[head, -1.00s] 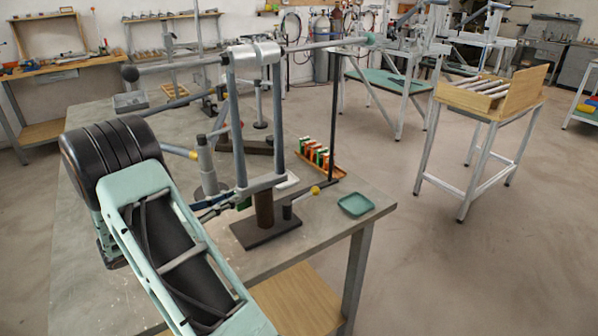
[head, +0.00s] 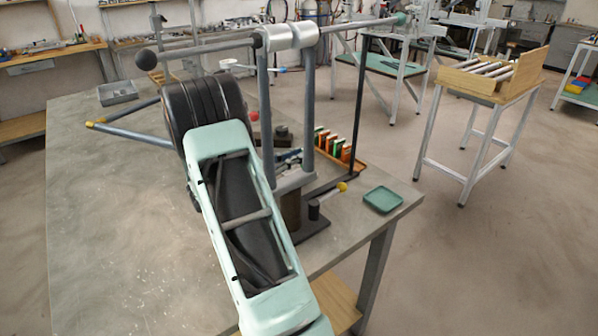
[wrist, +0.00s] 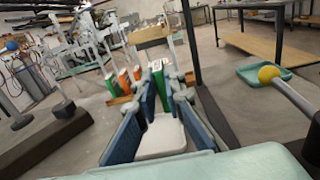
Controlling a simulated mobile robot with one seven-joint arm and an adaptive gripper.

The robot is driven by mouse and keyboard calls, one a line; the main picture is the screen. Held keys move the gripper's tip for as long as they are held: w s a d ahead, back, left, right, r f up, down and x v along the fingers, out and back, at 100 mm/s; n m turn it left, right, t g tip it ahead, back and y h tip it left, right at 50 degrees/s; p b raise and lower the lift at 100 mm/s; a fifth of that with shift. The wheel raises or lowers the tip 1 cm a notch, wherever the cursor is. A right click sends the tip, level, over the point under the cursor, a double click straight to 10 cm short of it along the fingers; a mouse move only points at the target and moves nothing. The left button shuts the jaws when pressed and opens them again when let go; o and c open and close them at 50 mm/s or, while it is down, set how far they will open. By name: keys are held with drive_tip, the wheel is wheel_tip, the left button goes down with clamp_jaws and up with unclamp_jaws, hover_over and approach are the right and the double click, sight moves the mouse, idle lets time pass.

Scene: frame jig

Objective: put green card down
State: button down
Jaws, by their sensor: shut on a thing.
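My gripper (wrist: 166,95) shows in the wrist view with its two blue fingers reaching forward. It is shut on a green card (wrist: 158,76), which stands upright at the fingertips. In the head view the gripper (head: 289,157) is mostly hidden behind the grey uprights of the frame, and I cannot make out the held card there. A wooden rack (head: 350,165) with several green and orange cards stands on the bench beyond the gripper. Its cards (wrist: 124,80) show left of the held card in the wrist view. The gap between card and rack is hard to judge.
The frame's uprights (head: 264,115) and crossbar stand close around my arm. A dark post (head: 359,105) rises beside the rack. A yellow-knobbed lever (head: 341,187) and green tray (head: 382,199) lie to the right. A white pad (wrist: 161,136) lies below the fingers.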

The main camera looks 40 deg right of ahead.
sight(301, 167)
drive_tip(key=shift+f+b, duration=0.3)
drive_tip(key=shift+f, duration=1.95)
drive_tip(key=shift+f, duration=0.2)
drive_tip(key=c, duration=2)
unclamp_jaws()
drive_tip(key=shift+r, duration=0.3)
drive_tip(key=a, duration=0.4)
drive_tip(key=w+a, duration=0.1)
drive_tip(key=a, duration=0.7)
drive_tip(key=shift+w+f, duration=0.1)
drive_tip(key=shift+w, duration=0.1)
